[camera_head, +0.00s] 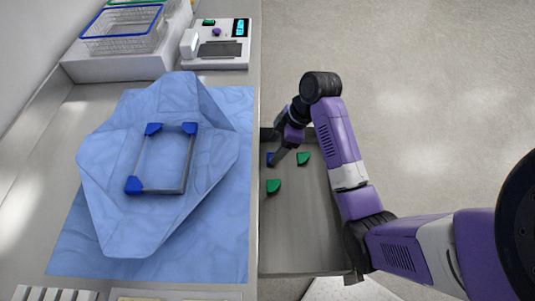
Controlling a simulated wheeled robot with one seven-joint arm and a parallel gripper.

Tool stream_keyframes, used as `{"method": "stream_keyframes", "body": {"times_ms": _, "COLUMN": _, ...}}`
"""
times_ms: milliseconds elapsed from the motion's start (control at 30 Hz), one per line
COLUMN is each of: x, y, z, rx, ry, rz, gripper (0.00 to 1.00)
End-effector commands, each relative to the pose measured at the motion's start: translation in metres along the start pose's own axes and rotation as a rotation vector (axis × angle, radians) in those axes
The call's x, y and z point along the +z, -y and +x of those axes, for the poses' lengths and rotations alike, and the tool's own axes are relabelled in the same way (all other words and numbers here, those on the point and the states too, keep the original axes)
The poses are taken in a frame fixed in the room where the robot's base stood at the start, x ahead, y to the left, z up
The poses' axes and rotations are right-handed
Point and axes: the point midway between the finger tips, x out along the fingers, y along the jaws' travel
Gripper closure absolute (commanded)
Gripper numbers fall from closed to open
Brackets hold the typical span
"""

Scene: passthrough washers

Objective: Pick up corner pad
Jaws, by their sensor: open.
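A small blue corner pad (269,158) lies on the grey side table at its left edge, partly hidden by my gripper. My gripper (275,162) reaches down right beside this pad and is open. I cannot tell whether the fingers touch the pad or stand around it. Two green corner pads lie on the same surface, one (303,158) to the right of my gripper and one (273,186) nearer the front. A rectangular frame (165,160) lies on blue wrap, with blue pads on three corners; its lower right corner is bare.
The blue wrap (105,215) covers much of the left table. A wire basket with a blue rim (120,30) and a white device with a lit display (215,48) stand at the back. The front of the side table (300,240) is clear.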

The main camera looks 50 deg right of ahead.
Motion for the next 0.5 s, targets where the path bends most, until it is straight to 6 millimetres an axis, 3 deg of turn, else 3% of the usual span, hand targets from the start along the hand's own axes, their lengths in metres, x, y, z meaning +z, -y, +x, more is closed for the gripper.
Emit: {"method": "stream_keyframes", "body": {"times_ms": 500, "x": 0.004, "y": -0.004, "z": 0.056, "rx": 0.001, "ry": 0.002, "rz": 0.001, "gripper": 0.36}}
